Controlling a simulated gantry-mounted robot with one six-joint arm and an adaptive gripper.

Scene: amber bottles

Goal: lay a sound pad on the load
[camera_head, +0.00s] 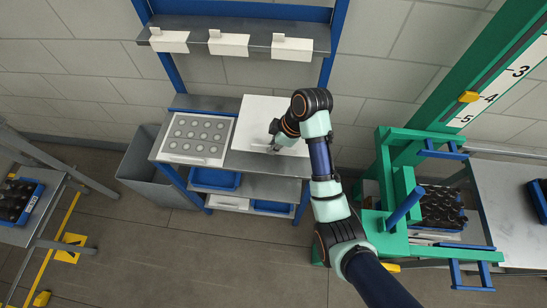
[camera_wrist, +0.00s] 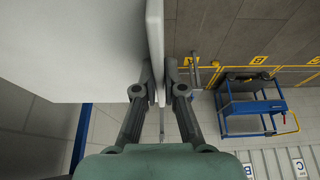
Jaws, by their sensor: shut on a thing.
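A white flat pad (camera_head: 258,106) is at the grey bench in the middle of the head view. My gripper (camera_head: 273,148) is at its near edge. In the wrist view my gripper (camera_wrist: 160,90) is shut on the pad (camera_wrist: 70,50), with one finger on each side of its thin edge. The pad's broad face fills the upper left there. In the head view I cannot tell whether the pad touches the bench. A load of dark bottles (camera_head: 441,205) stands in the green frame at right, partly hidden by the frame's parts.
A white tray of round discs (camera_head: 197,137) lies left of the pad. White boxes (camera_head: 229,45) line the shelf above. The green frame (camera_head: 393,160) rises at right. A grey bin (camera_head: 148,165) stands left of the bench. Another blue bottle crate (camera_head: 33,207) is at far left.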

